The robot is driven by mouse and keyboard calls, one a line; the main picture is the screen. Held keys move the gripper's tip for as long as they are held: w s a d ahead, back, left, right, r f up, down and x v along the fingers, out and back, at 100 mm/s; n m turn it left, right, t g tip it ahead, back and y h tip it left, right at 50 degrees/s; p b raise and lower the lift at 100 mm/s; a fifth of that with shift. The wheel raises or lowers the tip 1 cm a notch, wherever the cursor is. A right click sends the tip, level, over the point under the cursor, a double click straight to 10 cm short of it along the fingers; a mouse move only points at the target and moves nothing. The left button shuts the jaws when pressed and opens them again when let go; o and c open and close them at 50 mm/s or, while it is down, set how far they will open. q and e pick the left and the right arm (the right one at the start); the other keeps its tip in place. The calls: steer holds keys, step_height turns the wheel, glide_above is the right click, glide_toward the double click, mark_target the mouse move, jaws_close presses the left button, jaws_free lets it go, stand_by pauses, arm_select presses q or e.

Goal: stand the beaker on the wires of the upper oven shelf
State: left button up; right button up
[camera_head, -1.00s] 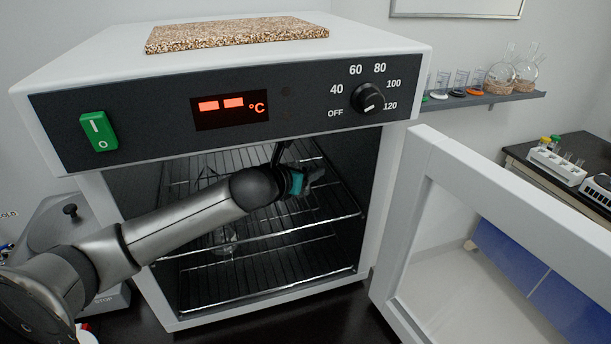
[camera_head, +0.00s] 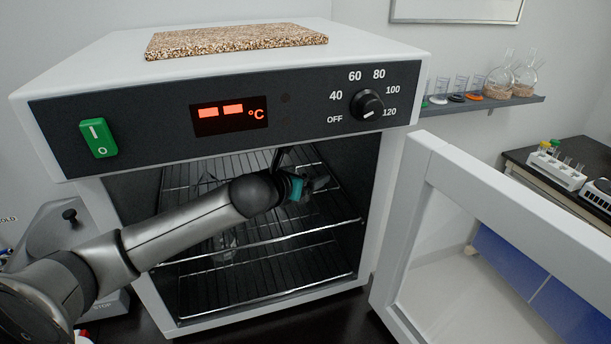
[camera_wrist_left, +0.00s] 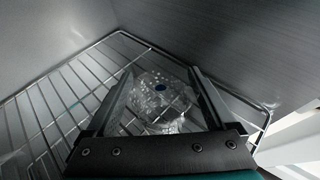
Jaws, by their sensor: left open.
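The clear glass beaker (camera_wrist_left: 152,100) shows in the left wrist view between the two fingers of my left gripper (camera_wrist_left: 157,85). The fingers are open, one on each side of it; its base contact with the wires is hard to make out. The upper oven shelf (camera_wrist_left: 62,92) is a wire grid spreading left of the beaker. In the head view my left gripper (camera_head: 314,186) is inside the oven above the upper shelf (camera_head: 335,225), toward the right. The beaker is not clear there. My right gripper is not in view.
The oven door (camera_head: 420,215) stands open at the right. The lower shelf (camera_head: 255,285) lies beneath. More clear glassware (camera_head: 225,242) shows behind my forearm; which shelf bears it is unclear. The oven's control panel (camera_head: 300,115) overhangs the opening above my arm.

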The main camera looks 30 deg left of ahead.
arm_select(q)
steer(key=shift+v, duration=3.75)
steer(key=shift+s, duration=0.1)
